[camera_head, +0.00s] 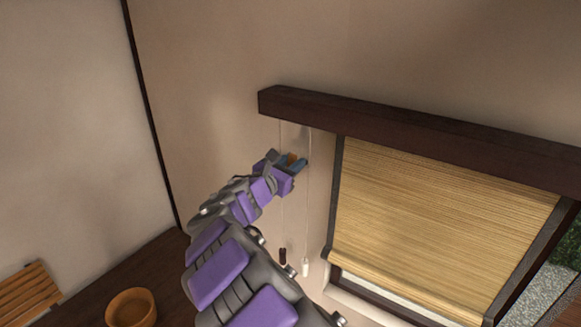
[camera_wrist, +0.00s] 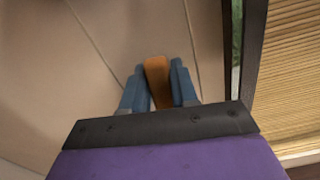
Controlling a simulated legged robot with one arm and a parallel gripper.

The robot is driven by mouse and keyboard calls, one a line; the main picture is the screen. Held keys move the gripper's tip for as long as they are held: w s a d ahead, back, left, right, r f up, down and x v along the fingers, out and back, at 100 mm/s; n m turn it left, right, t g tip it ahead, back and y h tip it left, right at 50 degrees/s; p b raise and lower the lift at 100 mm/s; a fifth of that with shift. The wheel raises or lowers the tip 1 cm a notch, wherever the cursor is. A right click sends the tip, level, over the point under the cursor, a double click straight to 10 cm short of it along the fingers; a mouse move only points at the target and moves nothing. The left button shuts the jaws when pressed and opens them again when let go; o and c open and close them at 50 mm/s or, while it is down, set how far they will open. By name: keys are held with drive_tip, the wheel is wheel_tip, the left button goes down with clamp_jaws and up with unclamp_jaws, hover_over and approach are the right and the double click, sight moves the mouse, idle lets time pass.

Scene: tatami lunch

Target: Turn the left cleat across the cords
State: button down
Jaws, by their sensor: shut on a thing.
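My gripper (camera_head: 291,162) is up at the wall, below the left end of the dark blind rail. In the wrist view its blue fingers (camera_wrist: 158,88) are shut on an orange-brown wooden cleat (camera_wrist: 157,72), one finger on each side. The cleat stands roughly upright in that view. Two thin cords hang from the rail, a left cord (camera_head: 282,215) and a right cord (camera_head: 308,215). In the wrist view one cord runs on each side of the cleat, apart from it. The cleat is mostly hidden by my gripper in the head view.
A dark tassel (camera_head: 283,256) and a white tassel (camera_head: 305,267) end the cords. A dark wooden rail (camera_head: 420,121) runs above a woven blind (camera_head: 440,225) to the right. A round brown pot (camera_head: 131,308) and a slatted wooden piece (camera_head: 27,292) are at lower left.

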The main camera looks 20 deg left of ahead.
drive_tip(key=m+b, duration=0.2)
drive_tip(key=shift+s+d+f+m+b, duration=0.1)
drive_tip(key=shift+d+f+m+b, duration=0.1)
drive_tip(key=shift+d+m+b, duration=0.15)
drive_tip(key=f+m+b, duration=0.1)
drive_tip(key=m+b, duration=0.3)
drive_tip(key=b, duration=0.1)
drive_tip(key=d+f+m+b, duration=0.1)
drive_tip(key=m+b, duration=0.4)
drive_tip(key=d+f+m+b, duration=0.1)
drive_tip(key=m+b, duration=0.3)
drive_tip(key=b, duration=0.1)
drive_tip(key=shift+s+d+f+m+b, duration=0.1)
drive_tip(key=shift+s+f+m+b, duration=0.15)
drive_tip(key=shift+s+f+b, duration=0.1)
drive_tip(key=c, duration=1)
unclamp_jaws()
drive_tip(key=shift+o, duration=0.2)
drive_tip(key=shift+r, duration=0.1)
drive_tip(key=shift+s, duration=0.1)
